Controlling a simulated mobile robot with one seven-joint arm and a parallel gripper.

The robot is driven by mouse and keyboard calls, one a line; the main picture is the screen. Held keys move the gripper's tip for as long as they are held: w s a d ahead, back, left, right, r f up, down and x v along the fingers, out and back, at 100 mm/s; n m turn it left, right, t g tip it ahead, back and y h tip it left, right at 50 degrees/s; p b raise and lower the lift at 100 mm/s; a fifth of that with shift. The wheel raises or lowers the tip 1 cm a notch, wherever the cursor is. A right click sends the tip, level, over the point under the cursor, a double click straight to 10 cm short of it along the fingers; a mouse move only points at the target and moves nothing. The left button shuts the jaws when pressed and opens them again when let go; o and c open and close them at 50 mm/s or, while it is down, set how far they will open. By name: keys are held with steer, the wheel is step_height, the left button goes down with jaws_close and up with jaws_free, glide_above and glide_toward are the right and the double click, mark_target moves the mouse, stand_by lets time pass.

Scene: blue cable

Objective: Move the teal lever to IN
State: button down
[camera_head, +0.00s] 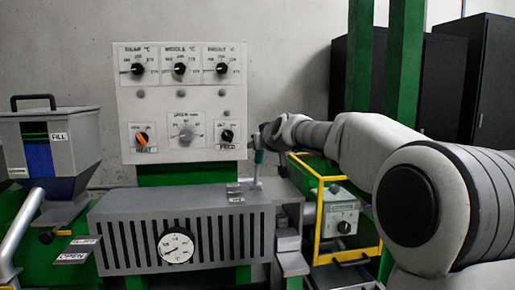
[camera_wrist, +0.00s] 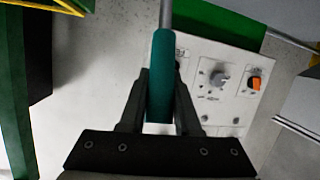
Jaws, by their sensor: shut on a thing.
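The teal lever (camera_head: 258,158) stands upright on the grey slotted machine housing (camera_head: 120,222), near its right end. In the wrist view the lever's teal grip (camera_wrist: 161,75) runs between my two fingers, with its grey rod leading away at the top. My gripper (camera_wrist: 160,95) is shut on the teal grip, one dark finger on each side. In the head view my gripper (camera_head: 259,140) is at the lever's top and is partly hidden by my wrist. Small label plates (camera_head: 234,194) sit beside the lever's base, but their words are too small to read.
A white control panel (camera_head: 125,110) with several knobs stands behind the lever. A grey hopper (camera_head: 85,129) marked FILL is at the left. A yellow frame (camera_head: 318,215) and a small grey box (camera_head: 343,212) are right of the lever. A round gauge (camera_head: 177,247) is on the housing front.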

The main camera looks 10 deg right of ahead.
steer(key=shift+f, duration=0.3)
steer(key=c, duration=0.9)
jaws_free()
steer(key=shift+s, duration=0.15)
steer(key=shift+o, duration=1.4)
steer(key=shift+r, duration=0.15)
steer(key=shift+r, duration=0.1)
